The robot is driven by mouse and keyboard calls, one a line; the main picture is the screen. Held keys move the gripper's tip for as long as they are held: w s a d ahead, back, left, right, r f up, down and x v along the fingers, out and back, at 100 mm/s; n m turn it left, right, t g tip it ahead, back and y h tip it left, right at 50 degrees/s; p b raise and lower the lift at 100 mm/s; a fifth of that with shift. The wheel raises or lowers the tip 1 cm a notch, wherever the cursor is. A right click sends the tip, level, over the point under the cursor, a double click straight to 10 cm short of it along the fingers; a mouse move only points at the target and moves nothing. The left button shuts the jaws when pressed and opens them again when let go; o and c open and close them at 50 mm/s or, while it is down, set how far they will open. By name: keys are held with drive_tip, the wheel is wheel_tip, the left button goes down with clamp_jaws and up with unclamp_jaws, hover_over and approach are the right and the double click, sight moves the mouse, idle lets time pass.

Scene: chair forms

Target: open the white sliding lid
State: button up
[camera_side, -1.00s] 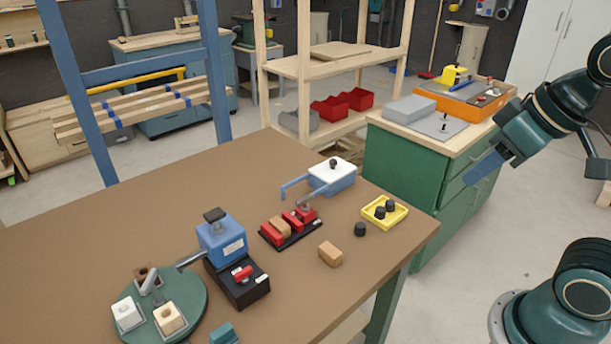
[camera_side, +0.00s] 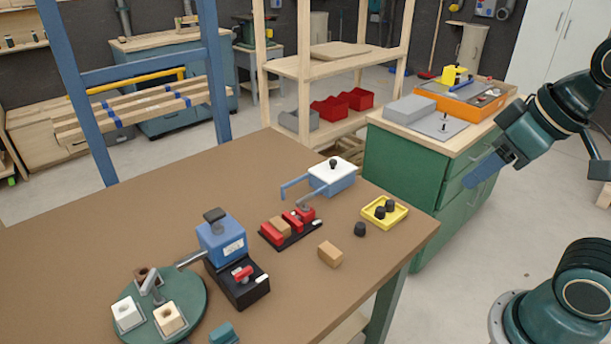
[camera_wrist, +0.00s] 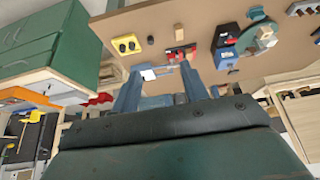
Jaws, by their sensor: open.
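The white sliding lid (camera_side: 332,169) with a dark knob (camera_side: 334,163) lies on top of a blue box at the far right of the brown table. The lid covers the box top. Blue rails reach out to the left of the box. My gripper (camera_side: 481,171) is open and empty, in the air right of the table, well apart from the box. In the wrist view, my two blue fingers (camera_wrist: 160,68) are spread, and the white lid (camera_wrist: 148,74) shows between them in the distance.
A red block fixture (camera_side: 290,228), a yellow tray (camera_side: 384,212) with black knobs, a loose black knob (camera_side: 360,229) and a wooden block (camera_side: 330,254) are near the box. A blue press (camera_side: 222,243) and green turntable (camera_side: 190,291) stand front left. A green cabinet (camera_side: 400,170) stands behind.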

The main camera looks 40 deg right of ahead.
drive_tip(key=w+r+n+y, duration=0.1)
drive_tip(key=w+r, duration=0.2)
drive_tip(key=w, duration=0.4)
drive_tip(key=w+r+n, duration=0.1)
drive_tip(key=w+r, duration=0.3)
drive_tip(key=w, duration=0.3)
drive_tip(key=n+g+y, duration=0.3)
drive_tip(key=n, duration=0.5)
hover_over(334, 160)
drive_tip(key=s+d, duration=0.4)
drive_tip(key=d, duration=0.1)
wheel_tip(334, 160, down, 18)
drive_tip(key=shift+w+f+n, duration=0.2)
drive_tip(key=shift+n, duration=0.1)
drive_tip(key=shift+a+f, duration=0.15)
drive_tip(key=shift+d+x, duration=0.2)
drive_tip(key=shift+x, duration=6.5)
